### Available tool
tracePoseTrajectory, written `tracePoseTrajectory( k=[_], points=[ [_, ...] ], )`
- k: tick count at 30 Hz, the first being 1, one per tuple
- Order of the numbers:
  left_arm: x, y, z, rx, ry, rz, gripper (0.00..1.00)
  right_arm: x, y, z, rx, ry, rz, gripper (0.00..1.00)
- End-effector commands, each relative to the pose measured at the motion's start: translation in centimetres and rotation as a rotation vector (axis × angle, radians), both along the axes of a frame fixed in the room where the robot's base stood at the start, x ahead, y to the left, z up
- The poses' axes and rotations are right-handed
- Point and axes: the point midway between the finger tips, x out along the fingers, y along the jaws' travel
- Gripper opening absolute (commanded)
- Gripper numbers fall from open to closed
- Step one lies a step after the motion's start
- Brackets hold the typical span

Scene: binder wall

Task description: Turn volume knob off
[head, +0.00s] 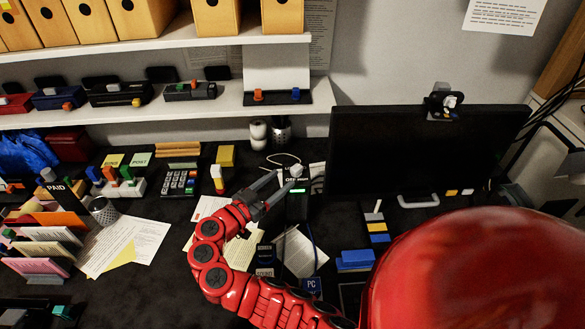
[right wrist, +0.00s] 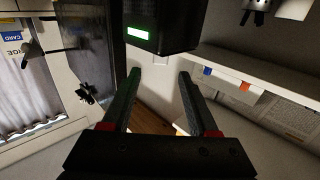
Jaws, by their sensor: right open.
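A small dark device (head: 297,207) with a lit green display stands on the desk, left of the monitor. A pale round knob (head: 297,172) shows at its top, beside small lettering of which "OFF" can be read. My right gripper (head: 285,178) is open and empty, its two fingers reaching to just left of the knob. I cannot tell whether a fingertip touches it. My left gripper is not in view.
A large black monitor (head: 420,150) stands right of the device. A calculator (head: 180,182), papers (head: 125,247) and a pen cup (head: 103,210) lie to the left. A white shelf (head: 225,105) with staplers runs above. Blue blocks (head: 356,260) lie at front right.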

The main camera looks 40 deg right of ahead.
Motion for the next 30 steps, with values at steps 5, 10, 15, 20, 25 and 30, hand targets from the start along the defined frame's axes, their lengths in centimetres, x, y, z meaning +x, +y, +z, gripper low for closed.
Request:
tracePoseTrajectory(
  k=[5,10,15,20,25,30],
  points=[
    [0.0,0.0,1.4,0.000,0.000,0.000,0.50,0.8,-3.5,0.4,0.001,0.001,-0.002,0.60],
    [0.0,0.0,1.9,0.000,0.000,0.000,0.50,1.3,-5.3,0.2,0.000,0.001,-0.001,0.60],
    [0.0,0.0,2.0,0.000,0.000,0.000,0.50,1.4,-5.9,0.0,0.001,0.000,0.002,0.60],
    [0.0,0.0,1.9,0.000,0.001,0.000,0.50,1.4,-5.8,0.0,0.001,0.000,0.002,0.60],
    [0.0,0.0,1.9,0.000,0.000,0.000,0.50,1.4,-5.8,0.0,0.001,0.000,0.002,0.37],
    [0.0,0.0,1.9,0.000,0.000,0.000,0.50,1.4,-5.8,0.0,0.001,0.000,0.002,0.06]
  ],
)
